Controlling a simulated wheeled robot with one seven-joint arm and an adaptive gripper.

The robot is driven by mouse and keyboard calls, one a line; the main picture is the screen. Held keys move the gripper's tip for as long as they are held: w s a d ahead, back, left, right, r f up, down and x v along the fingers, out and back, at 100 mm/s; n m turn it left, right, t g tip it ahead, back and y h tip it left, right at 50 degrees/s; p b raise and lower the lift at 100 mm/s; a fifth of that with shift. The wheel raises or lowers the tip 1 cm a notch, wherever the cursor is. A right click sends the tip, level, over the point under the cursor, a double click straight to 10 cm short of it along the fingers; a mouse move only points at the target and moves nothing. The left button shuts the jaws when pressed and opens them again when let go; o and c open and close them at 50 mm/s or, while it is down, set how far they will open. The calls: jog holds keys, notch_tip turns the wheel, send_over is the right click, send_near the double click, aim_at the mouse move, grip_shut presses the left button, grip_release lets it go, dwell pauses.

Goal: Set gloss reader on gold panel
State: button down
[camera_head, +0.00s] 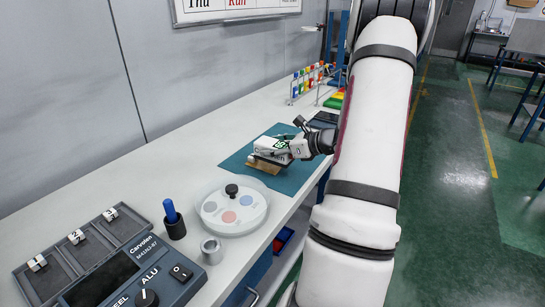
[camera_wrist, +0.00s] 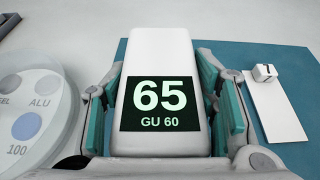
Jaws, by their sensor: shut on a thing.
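The gloss reader (camera_wrist: 160,58) is a white block with a dark display reading "65 GU 60". My gripper (camera_head: 283,149) is shut on it, with a finger along each side in the wrist view. In the head view the reader (camera_head: 267,155) is low over the teal mat. The gold panel (camera_head: 264,167) shows as a tan edge under the reader; most of it is hidden. I cannot tell whether reader and panel touch. The gold panel is not visible in the wrist view.
The teal mat (camera_head: 232,163) lies on a white bench. In the wrist view a pale panel (camera_wrist: 276,115) with a small numbered cube (camera_wrist: 264,73) lies right of the reader. A round dish (camera_head: 232,222), a blue-handled tool (camera_head: 170,212) and a meter console (camera_head: 125,275) stand nearer.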

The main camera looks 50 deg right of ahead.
jog(key=shift+w+d+f, duration=0.1)
jog(key=shift+w+f, duration=0.1)
jog(key=shift+f, duration=0.7)
jog(key=shift+w+d+f, duration=0.1)
jog(key=shift+w+f, duration=0.05)
jog(key=shift+f, duration=0.7)
jog(key=shift+f, duration=0.2)
jog(key=c, duration=0.6)
grip_release()
jog(key=shift+a, duration=0.1)
